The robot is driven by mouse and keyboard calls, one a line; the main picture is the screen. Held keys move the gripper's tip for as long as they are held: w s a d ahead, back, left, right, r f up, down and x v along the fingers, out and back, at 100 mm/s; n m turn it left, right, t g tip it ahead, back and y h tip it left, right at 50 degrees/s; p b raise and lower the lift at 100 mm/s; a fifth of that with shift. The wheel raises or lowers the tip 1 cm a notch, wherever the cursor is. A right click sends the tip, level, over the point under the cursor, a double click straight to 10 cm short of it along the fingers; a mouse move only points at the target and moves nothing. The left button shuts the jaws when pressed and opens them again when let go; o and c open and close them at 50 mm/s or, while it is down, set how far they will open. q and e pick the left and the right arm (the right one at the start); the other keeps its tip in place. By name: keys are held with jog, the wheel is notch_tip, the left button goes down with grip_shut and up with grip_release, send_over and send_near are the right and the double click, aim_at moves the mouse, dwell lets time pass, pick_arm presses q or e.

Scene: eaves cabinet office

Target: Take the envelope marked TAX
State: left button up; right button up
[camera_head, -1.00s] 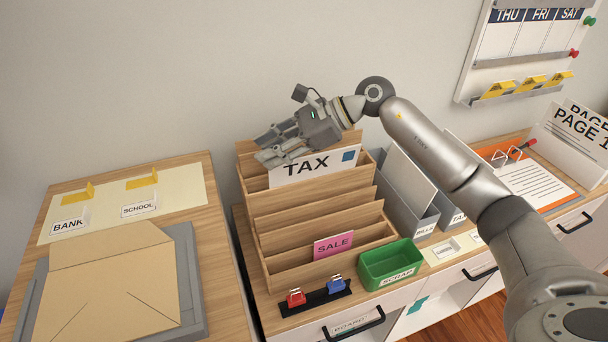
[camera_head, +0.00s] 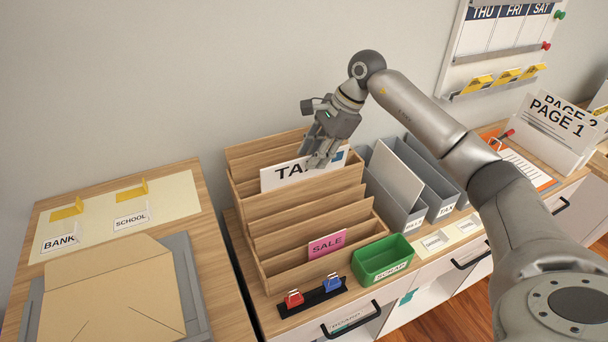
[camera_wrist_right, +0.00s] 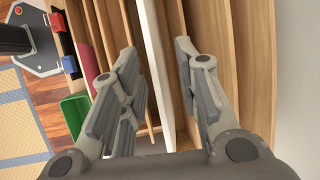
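The white envelope marked TAX (camera_head: 278,177) stands upright in a rear slot of the stepped wooden sorter (camera_head: 309,212). Its blue stamp corner and the X are partly covered by my gripper. My right gripper (camera_head: 320,160) points down at the envelope's top edge, right of its middle. In the right wrist view my right gripper (camera_wrist_right: 158,85) is open, with fingers apart. The envelope's white edge (camera_wrist_right: 154,45) shows between them, apparently clear of both fingers. Whether the fingertips touch it cannot be told. My left gripper is not in view.
A pink SALE card (camera_head: 327,244) stands in the sorter's front slot. A green SCRAP bin (camera_head: 384,259) and a rack with red and blue clips stand in front. Grey file holders (camera_head: 396,200) stand close on the right. A brown envelope (camera_head: 110,290) lies on the left desk.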

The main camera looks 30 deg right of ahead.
aim_at(306, 173)
jog(key=shift+a+f+p, duration=0.3)
jog(key=shift+f+p, duration=0.05)
jog(key=p+x, duration=0.1)
jog(key=x, duration=0.2)
jog(key=shift+s+a+p, duration=0.1)
jog(key=shift+p, duration=0.3)
jog(key=shift+a+f, duration=0.15)
jog(key=shift+f, duration=0.35)
grip_shut()
